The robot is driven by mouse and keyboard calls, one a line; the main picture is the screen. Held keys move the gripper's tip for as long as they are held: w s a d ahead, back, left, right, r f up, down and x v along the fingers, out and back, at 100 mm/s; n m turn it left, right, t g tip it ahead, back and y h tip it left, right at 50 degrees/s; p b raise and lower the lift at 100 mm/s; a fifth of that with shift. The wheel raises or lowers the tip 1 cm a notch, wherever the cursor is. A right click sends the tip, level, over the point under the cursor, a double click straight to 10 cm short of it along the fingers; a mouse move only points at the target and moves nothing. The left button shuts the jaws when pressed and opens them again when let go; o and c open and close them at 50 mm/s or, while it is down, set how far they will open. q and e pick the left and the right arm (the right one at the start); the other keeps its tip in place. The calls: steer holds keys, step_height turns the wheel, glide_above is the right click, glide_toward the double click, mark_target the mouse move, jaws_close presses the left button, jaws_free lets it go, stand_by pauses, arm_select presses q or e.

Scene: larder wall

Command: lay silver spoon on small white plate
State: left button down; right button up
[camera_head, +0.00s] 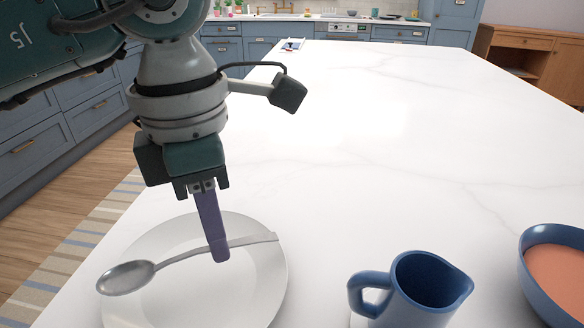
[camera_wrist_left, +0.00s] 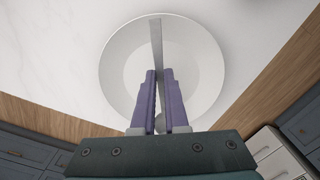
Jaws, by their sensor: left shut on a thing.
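The silver spoon (camera_head: 178,261) is over the small white plate (camera_head: 262,291) in the head view, its bowl at the left and its handle pointing right. My left gripper (camera_head: 219,255) is shut on the spoon's handle. In the left wrist view the handle of the spoon (camera_wrist_left: 157,42) stands out between the two purple fingers of the gripper (camera_wrist_left: 160,76), with the plate (camera_wrist_left: 205,57) behind it. Whether the spoon touches the plate I cannot tell. My right gripper is in neither view.
A blue jug (camera_head: 422,290) stands right of the plate. A blue bowl (camera_head: 540,262) with orange contents is at the right edge. The plate is near the counter's left edge.

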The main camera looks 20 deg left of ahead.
arm_select(q)
steer(key=shift+f+b, duration=0.85)
steer(key=shift+f, duration=0.15)
steer(key=c, duration=0.9)
jaws_free()
steer(key=shift+o, duration=0.2)
steer(key=shift+r, duration=0.1)
step_height(320, 180, up, 10)
steer(key=shift+a, duration=0.1)
